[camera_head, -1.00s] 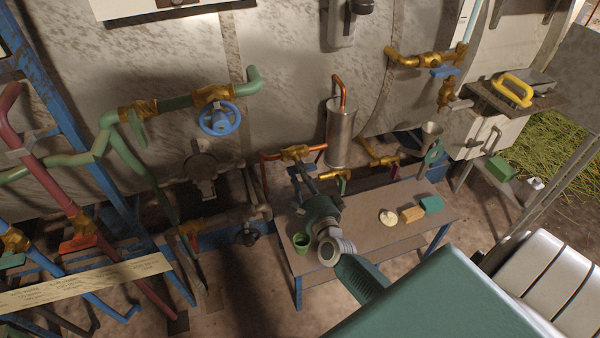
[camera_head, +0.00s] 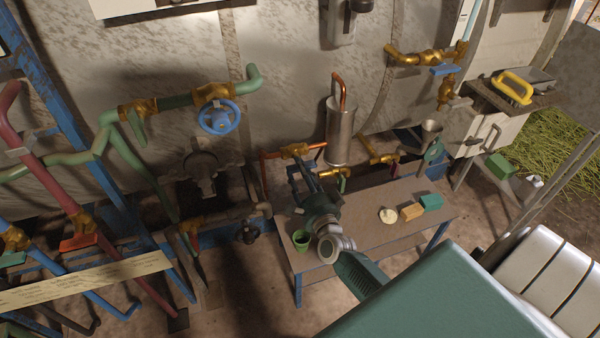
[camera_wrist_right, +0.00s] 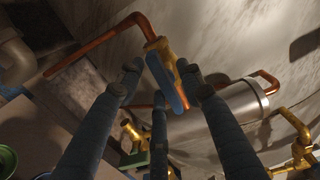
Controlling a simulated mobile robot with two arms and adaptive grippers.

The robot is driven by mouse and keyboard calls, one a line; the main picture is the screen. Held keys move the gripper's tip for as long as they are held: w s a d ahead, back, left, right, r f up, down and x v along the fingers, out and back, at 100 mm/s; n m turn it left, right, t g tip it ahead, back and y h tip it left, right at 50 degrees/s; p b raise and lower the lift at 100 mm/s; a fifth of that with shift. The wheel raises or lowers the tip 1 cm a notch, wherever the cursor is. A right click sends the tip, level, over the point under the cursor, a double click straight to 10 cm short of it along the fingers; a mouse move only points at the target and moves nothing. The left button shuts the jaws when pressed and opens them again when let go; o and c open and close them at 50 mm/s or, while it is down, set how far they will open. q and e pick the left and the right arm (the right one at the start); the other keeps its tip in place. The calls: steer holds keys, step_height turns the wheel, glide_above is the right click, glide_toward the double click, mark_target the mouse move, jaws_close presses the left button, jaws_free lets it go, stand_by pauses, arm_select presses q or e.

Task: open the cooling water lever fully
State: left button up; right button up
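A blue lever (camera_wrist_right: 166,84) sits on a brass valve (camera_wrist_right: 152,42) in a copper pipe, in the right wrist view. The same brass valve (camera_head: 295,151) shows in the head view beside the metal cylinder. My right gripper (camera_wrist_right: 160,76) is open, with one finger on each side of the blue lever and the third finger below it. The lever looks free of the two side fingers, but I cannot tell whether the third touches it. In the head view my right gripper (camera_head: 300,175) reaches up to this valve and covers most of the lever. My left gripper is not in view.
A metal cylinder (camera_head: 340,132) stands right of the valve. Below is a bench (camera_head: 372,236) with a green cup (camera_head: 301,240), a pale disc (camera_head: 388,216) and small blocks. A blue handwheel (camera_head: 218,117) and more pipes are on the left.

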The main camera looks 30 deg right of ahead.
steer(key=shift+s, duration=0.15)
steer(key=v, duration=1.1)
steer(key=shift+s, duration=0.4)
steer(key=shift+f, duration=0.1)
